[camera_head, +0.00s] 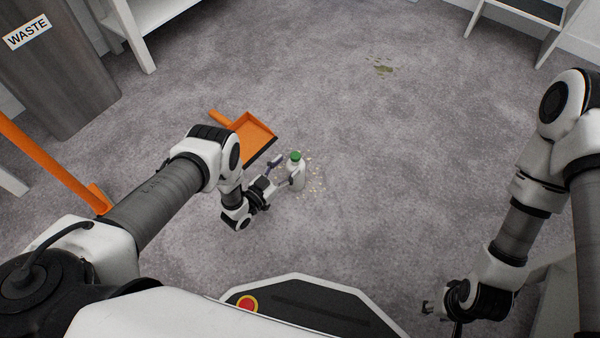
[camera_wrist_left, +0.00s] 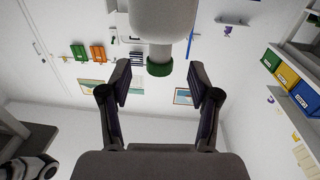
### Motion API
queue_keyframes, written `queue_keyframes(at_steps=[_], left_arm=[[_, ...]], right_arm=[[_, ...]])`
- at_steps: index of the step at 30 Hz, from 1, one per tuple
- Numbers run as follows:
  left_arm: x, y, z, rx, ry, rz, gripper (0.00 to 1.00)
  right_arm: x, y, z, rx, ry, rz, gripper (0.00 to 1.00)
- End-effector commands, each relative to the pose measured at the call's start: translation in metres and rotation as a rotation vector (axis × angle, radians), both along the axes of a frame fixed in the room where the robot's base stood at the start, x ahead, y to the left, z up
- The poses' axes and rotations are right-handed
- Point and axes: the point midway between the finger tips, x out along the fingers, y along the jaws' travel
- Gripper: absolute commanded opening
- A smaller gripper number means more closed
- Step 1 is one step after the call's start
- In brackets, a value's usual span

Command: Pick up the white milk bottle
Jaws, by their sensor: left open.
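The white milk bottle (camera_head: 297,178) with a green cap stands upright on the grey carpet in the head view. My left gripper (camera_head: 284,171) is close beside it, reaching from the left with its fingers towards the bottle. In the left wrist view, the bottle (camera_wrist_left: 163,20) hangs down from the top edge, cap lowest, in line with the gap between the open fingers of the left gripper (camera_wrist_left: 160,68). No grip on the bottle shows. My right gripper (camera_head: 440,310) is far off at the lower right, empty; its jaw opening is unclear.
An orange dustpan (camera_head: 254,132) lies just behind the left gripper. Small pale crumbs (camera_head: 314,178) are scattered around the bottle, and a greenish stain (camera_head: 383,69) lies farther back. A waste bin (camera_head: 55,70) stands at the upper left.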

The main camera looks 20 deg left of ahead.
Motion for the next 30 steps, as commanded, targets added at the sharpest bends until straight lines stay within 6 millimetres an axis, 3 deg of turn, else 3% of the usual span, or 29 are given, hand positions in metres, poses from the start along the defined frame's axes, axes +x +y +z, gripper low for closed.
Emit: queue_keyframes(at_steps=[4, 8, 14, 15, 20, 30], left_arm=[[0.026, -0.012, -0.011, 0.000, -0.005, -0.002, 0.62], [0.040, -0.018, -0.007, 0.000, -0.003, -0.001, 0.62], [0.042, -0.019, -0.004, 0.000, -0.001, 0.000, 0.62], [0.042, -0.019, -0.004, 0.000, -0.001, 0.000, 0.55], [0.042, -0.019, -0.004, 0.000, -0.001, 0.000, 0.00], [0.042, -0.019, -0.003, 0.000, -0.001, 0.000, 0.00]], right_arm=[[0.000, 0.000, -0.027, 0.000, 0.000, 0.000, 0.40], [0.001, 0.000, -0.030, 0.000, -0.002, -0.002, 0.40], [0.001, 0.000, -0.028, 0.000, -0.003, -0.003, 0.40], [0.001, 0.000, -0.028, 0.000, -0.002, -0.003, 0.40], [0.001, 0.000, -0.028, 0.000, -0.002, -0.003, 0.40], [0.001, 0.000, -0.027, 0.000, -0.002, -0.003, 0.40]])
